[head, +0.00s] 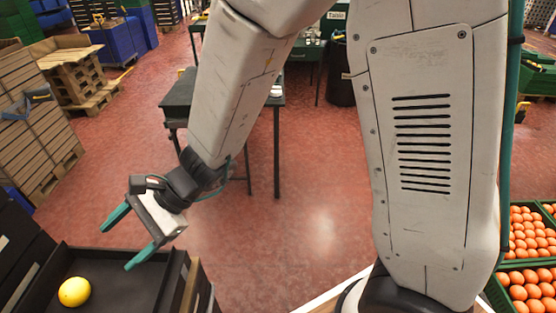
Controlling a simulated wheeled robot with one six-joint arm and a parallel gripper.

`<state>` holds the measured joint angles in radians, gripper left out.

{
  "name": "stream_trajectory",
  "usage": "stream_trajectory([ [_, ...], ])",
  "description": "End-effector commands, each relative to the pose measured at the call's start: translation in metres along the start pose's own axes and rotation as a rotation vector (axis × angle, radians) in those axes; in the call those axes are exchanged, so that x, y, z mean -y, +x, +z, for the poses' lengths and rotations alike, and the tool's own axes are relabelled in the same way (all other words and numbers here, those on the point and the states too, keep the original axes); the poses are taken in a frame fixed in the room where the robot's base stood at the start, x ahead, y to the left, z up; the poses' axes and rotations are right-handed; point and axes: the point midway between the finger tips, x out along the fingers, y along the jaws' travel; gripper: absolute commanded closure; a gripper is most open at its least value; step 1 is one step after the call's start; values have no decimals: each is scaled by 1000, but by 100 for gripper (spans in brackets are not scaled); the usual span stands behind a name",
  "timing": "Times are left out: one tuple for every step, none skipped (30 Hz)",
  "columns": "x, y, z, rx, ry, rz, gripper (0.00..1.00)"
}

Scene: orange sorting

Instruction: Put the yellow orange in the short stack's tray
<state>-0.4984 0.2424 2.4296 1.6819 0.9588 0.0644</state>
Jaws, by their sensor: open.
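The yellow orange (74,291) lies in a black tray (122,270) on top of a stack at the lower left of the head view. It rests toward the left side of the tray floor. My gripper (121,243) is open, its two green fingers spread apart. It hangs by the tray's far edge, up and to the right of the yellow orange, and holds nothing. A taller dark stack (22,247) stands left of the tray, partly cut off by the frame. I cannot tell how high the tray's stack is.
Green crates of orange-red fruit (528,240) stand at the right edge. A dark table (180,98) stands behind my arm. Wooden crates (35,130) on pallets stand at the left. The red floor (300,215) in the middle is clear.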

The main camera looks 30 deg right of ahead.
Motion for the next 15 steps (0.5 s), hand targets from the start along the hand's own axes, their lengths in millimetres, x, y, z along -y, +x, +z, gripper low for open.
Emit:
stream_trajectory([
  [2, -21, 12, 1, -78, 13, 30],
  [0, -34, 18, 0, -131, 30, 30],
  [-4, -52, 27, -6, -207, 58, 30],
  [-8, -66, 32, -14, -266, 81, 30],
  [-12, -81, 37, -26, -324, 106, 30],
  [-20, -100, 42, -45, -398, 142, 30],
  [-26, -113, 44, -63, -452, 171, 30],
  [-33, -127, 46, -84, -503, 201, 30],
  [-42, -146, 48, -117, -570, 242, 30],
  [-50, -160, 48, -144, -618, 276, 30],
  [-57, -174, 48, -174, -663, 311, 30],
  [-68, -193, 47, -218, -719, 359, 30],
  [-76, -208, 46, -254, -757, 397, 30],
  [-84, -222, 45, -292, -794, 436, 30],
  [-95, -241, 43, -346, -836, 490, 30],
])
